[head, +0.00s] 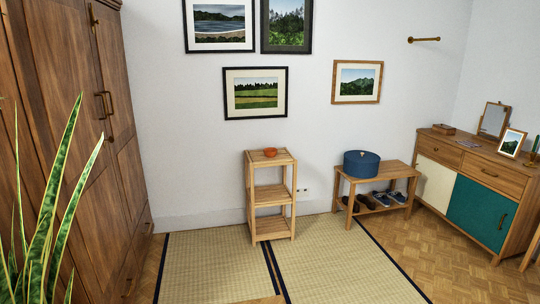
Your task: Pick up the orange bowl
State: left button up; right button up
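The orange bowl (270,152) is small and sits on the top board of a narrow wooden shelf stand (285,158) against the far white wall. It looks upright, and nothing is touching it. What is inside it is too small to tell. Neither of my grippers shows in the head view.
Straw mats (215,262) with dark borders cover the clear floor before the stand. A wooden bench (400,168) with a blue round box (361,164) and shoes stands right of it. A wardrobe (75,130) and plant (50,215) are left, a sideboard (480,210) right.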

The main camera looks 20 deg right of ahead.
aim_at(271, 153)
jog(key=i, duration=2.6)
